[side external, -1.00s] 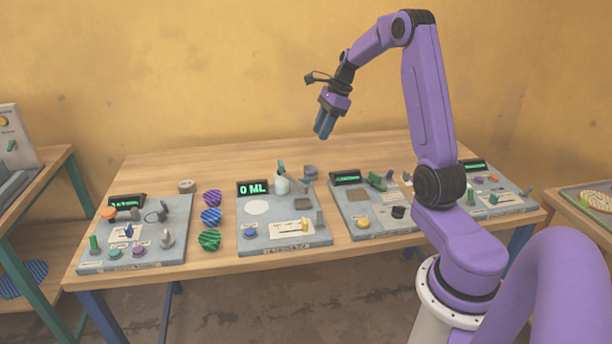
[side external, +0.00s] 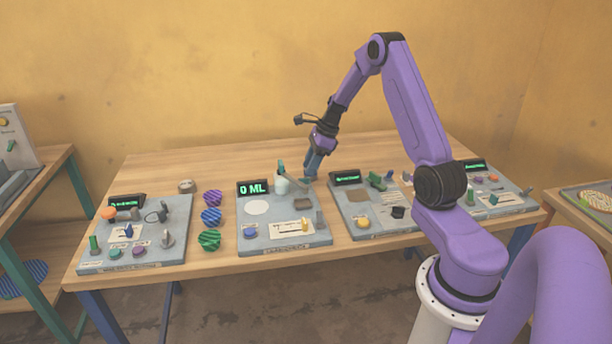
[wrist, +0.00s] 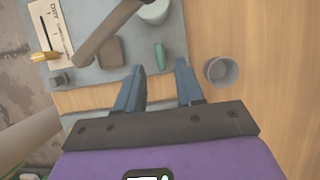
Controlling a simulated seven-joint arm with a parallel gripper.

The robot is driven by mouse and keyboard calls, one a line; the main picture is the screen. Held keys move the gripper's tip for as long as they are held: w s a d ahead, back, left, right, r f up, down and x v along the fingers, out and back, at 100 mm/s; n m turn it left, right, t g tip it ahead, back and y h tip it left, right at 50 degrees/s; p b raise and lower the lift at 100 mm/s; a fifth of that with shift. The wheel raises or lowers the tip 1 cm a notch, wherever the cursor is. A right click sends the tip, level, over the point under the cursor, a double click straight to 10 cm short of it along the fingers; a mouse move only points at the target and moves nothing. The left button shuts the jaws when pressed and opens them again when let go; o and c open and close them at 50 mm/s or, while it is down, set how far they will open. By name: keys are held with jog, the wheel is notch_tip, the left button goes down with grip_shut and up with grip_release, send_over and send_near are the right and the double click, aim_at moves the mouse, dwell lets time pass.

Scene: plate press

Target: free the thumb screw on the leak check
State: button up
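My gripper (side external: 312,168) is low over the back right of the second board (side external: 285,241), the one with the "0 ML" display (side external: 252,188). In the wrist view my gripper (wrist: 159,67) is open, with nothing between its two blue fingers. A small green upright part (wrist: 160,56) is on the board just beyond the fingertips, apart from them. A white cup (wrist: 154,11) is beyond it; it also shows in the side view (side external: 282,187). The board labels are too small to read, so I cannot tell which is the leak check or which part is the thumb screw.
A grey cup (wrist: 221,71) stands on bare wood right of the fingers. A brown pad (wrist: 110,52) and yellow part (wrist: 44,57) lie on the board. Other boards stand left (side external: 150,255) and right (side external: 350,212). Striped pieces (side external: 210,216) sit between boards.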

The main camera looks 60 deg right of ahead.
aim_at(306, 178)
jog(key=shift+x, duration=2.2)
grip_shut()
